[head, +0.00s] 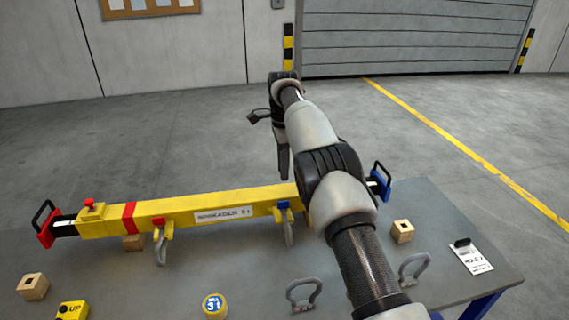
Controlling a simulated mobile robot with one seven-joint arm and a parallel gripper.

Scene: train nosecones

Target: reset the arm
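My arm reaches up from the bottom right over the table, and its far end bends downward. My gripper (284,164) hangs at that end, above and behind the yellow beam. It is seen from behind and partly hidden by my own arm links, so its finger opening cannot be made out. Nothing is visibly held in it.
A yellow lifting beam (177,208) with red and blue end handles lies across the grey table (440,215). Wooden blocks (402,231), grey shackles (302,296), a yellow UP block (72,310), a blue-yellow round item (214,305) and a clipboard (471,257) lie around it.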

